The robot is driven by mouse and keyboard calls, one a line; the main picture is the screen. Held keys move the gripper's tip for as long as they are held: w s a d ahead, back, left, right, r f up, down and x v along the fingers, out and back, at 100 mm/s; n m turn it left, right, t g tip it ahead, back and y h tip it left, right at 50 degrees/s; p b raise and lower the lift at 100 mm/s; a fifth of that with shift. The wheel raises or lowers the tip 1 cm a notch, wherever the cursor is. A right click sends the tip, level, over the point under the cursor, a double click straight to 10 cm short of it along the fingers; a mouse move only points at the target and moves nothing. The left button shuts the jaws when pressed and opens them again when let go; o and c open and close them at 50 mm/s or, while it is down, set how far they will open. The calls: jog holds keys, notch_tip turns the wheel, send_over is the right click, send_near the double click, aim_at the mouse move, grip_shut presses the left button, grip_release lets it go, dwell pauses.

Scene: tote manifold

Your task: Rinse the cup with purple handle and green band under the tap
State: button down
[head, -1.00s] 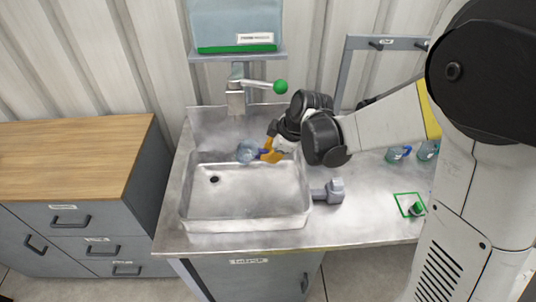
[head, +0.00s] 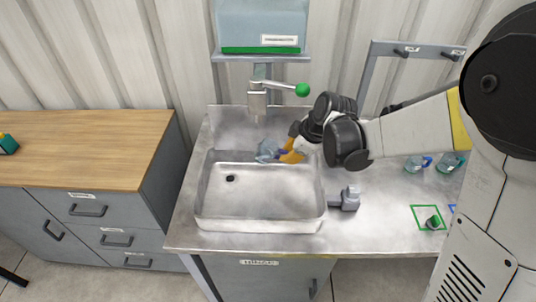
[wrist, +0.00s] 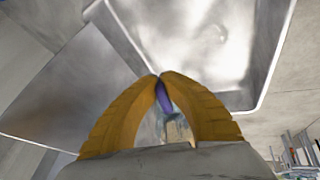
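The cup (head: 268,149) is pale bluish and see-through, held at the back of the sink (head: 262,225), below the tap (head: 257,104). Its green band cannot be made out. My gripper (head: 286,154) has orange fingers and comes in from the right of the cup. In the wrist view my gripper (wrist: 160,82) is shut on the cup's purple handle (wrist: 164,98). The cup's body is mostly hidden behind the fingers there. The tap's lever, with a green knob (head: 302,90), points to the right. I see no clear water stream.
A blue-grey tank (head: 262,22) stands on a shelf above the tap. Right of the sink are a small grey fixture (head: 348,198), a green-outlined square (head: 416,222) and other cups (head: 416,164). A wooden-topped cabinet (head: 80,150) stands at left.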

jog(key=shift+s+a, duration=0.3)
jog(key=shift+s, duration=0.05)
jog(key=shift+w+d, duration=0.1)
jog(key=shift+w+d, duration=0.35)
jog(key=s+d, duration=0.5)
jog(key=shift+s+d, duration=0.35)
dwell(0.6)
dwell(1.2)
